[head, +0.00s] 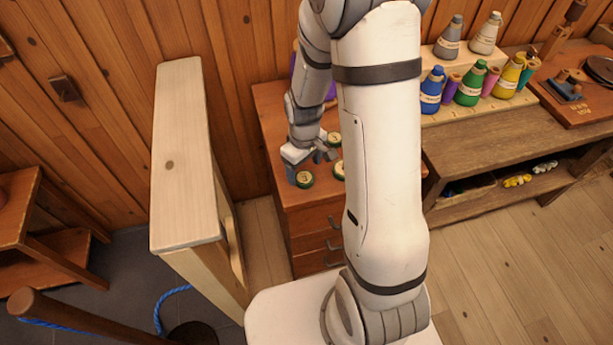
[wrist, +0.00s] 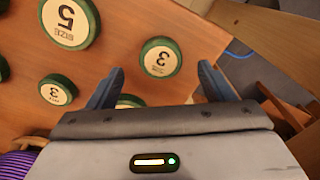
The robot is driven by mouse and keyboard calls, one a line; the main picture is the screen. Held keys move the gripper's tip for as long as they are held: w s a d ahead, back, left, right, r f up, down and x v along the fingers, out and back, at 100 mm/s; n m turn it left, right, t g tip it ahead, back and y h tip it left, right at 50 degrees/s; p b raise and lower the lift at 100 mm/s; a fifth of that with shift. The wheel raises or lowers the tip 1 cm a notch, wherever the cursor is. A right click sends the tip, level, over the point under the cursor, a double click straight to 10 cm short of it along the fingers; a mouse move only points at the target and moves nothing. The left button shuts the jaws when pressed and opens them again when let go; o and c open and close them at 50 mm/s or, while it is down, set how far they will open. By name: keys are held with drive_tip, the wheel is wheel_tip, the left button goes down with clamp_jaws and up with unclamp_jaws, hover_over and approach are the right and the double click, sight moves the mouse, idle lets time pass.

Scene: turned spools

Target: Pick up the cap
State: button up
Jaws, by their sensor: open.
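Several round, green-rimmed caps with pale numbered tops lie on the wooden drawer cabinet (head: 268,100). In the wrist view, one cap marked 3 (wrist: 160,57) lies between and just beyond the fingertips of my open, empty gripper (wrist: 162,68). A larger cap marked SIZE 5 (wrist: 70,22) and a small cap marked 3 (wrist: 57,93) lie to the left. Another cap (wrist: 128,101) is partly hidden by my gripper. In the head view, my gripper (head: 318,156) is over the cabinet, close to a front cap (head: 304,179); my arm hides part of the top.
A tall pale wooden panel (head: 182,160) stands left of the cabinet. A bench at right (head: 500,135) carries several bottles on a stepped rack. A purple striped thing (wrist: 15,163) is at the wrist view's lower left. A blue cord (head: 165,300) lies on the floor.

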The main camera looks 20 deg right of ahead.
sight(304, 177)
drive_tip(key=shift+f, duration=1.7)
drive_tip(key=shift+c, duration=0.5)
drive_tip(key=c, duration=1)
drive_tip(key=shift+o, duration=0.2)
